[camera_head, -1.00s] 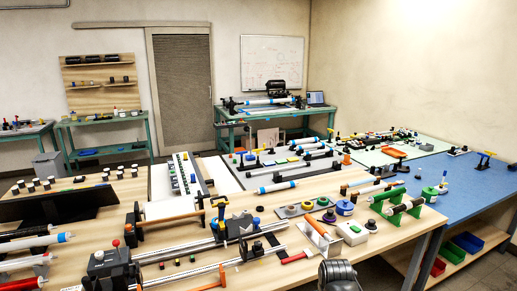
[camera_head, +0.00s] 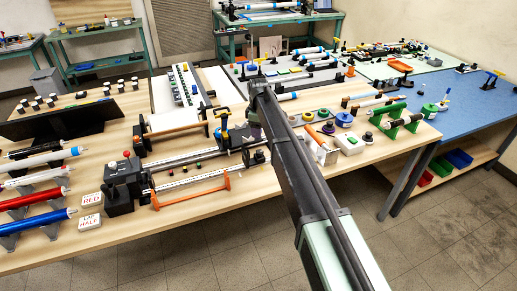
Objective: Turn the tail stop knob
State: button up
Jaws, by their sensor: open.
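My gripper (camera_head: 254,92) is at the far end of my arm, above and just right of the tailstock. It is open and seems empty, its fingers small and dark. I see no contact with the tailstock.
An orange-handled bar (camera_head: 190,190) lies in front of the rails. Colored rollers (camera_head: 40,200) and small signs (camera_head: 90,222) are at left. Green stands (camera_head: 405,125) are right of my arm. The front bench strip is mostly clear.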

aim_at(258, 151)
notch_tip(258, 151, down, 11)
jog(key=b, duration=1.1)
jog(key=shift+f, duration=0.1)
jog(key=c, duration=0.9)
